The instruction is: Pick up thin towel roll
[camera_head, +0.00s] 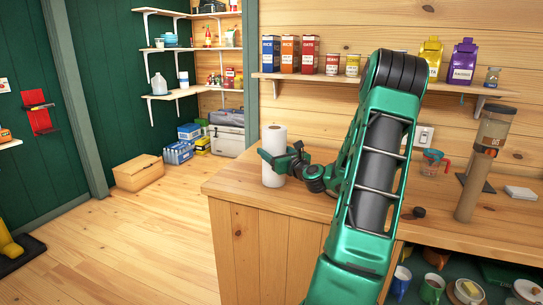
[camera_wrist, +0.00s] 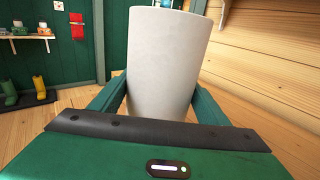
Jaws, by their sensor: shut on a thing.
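The thin towel roll (camera_head: 273,136) is a white upright cylinder at the left end of the wooden counter (camera_head: 237,181). In the wrist view the roll (camera_wrist: 166,62) stands large in the middle, between the two green fingers of my gripper (camera_wrist: 163,98). In the head view my gripper (camera_head: 281,161) is at the roll's middle height and covers part of it. My gripper is shut on the roll.
A tall clear container (camera_head: 485,165) and a measuring cup (camera_head: 432,162) stand on the counter to the right. A wall shelf (camera_head: 390,84) with boxes and jars hangs above. A cardboard box (camera_head: 138,173) sits on the floor at left. The floor left of the counter is mostly clear.

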